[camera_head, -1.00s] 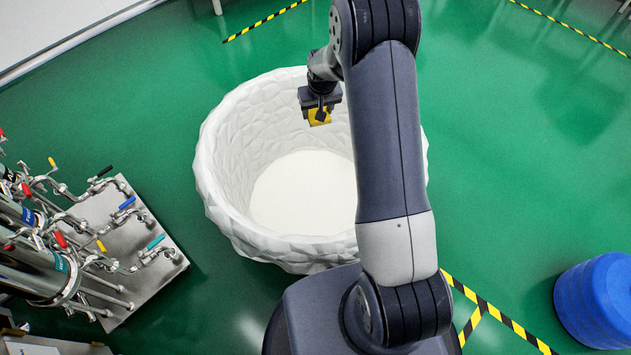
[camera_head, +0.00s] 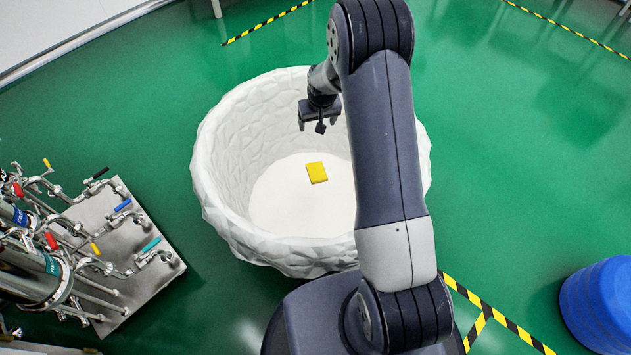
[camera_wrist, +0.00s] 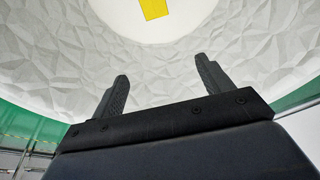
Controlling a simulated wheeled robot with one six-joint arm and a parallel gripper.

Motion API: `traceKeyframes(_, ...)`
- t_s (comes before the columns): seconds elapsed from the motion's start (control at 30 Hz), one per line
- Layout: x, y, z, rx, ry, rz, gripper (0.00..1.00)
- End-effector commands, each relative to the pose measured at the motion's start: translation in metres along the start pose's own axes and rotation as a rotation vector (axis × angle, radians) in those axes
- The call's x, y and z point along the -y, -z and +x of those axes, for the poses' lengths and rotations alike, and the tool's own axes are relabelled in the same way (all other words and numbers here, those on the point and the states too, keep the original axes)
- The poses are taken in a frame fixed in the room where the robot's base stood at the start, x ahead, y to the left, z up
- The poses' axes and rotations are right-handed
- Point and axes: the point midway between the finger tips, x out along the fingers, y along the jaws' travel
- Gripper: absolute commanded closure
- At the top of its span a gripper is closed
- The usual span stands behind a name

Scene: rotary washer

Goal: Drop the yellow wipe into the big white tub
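The big white tub (camera_head: 225,180) stands on the green floor, with a faceted wall and a round flat bottom. The yellow wipe (camera_head: 316,172) shows inside the tub's opening, against the white bottom. Whether it rests there or is still falling I cannot tell. My gripper (camera_head: 320,125) is over the tub near its far wall, open and empty, apart from the wipe. In the wrist view the two fingers of my gripper (camera_wrist: 165,90) are spread with nothing between them. The yellow wipe (camera_wrist: 154,9) shows at the top edge there, partly cut off.
A metal pipe stand with coloured valve handles (camera_head: 90,240) is left of the tub. A blue barrel (camera_head: 598,300) stands at the lower right. Yellow-black tape (camera_head: 490,310) marks the floor. Green floor right of the tub is clear.

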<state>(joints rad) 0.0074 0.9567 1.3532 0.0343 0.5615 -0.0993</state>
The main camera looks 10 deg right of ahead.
Motion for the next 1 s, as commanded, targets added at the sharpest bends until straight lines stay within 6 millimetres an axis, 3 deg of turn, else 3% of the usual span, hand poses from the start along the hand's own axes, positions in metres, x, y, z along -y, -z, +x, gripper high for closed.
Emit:
traceKeyframes(0.37, 0.0, 0.0, -0.005, -0.001, 0.0, 0.0, 0.19)
traceKeyframes(0.8, 0.0, 0.001, -0.086, -0.002, 0.0, 0.0, 0.19)
traceKeyframes(1.0, 0.0, 0.0, -0.105, 0.0, 0.0, 0.0, 0.19)
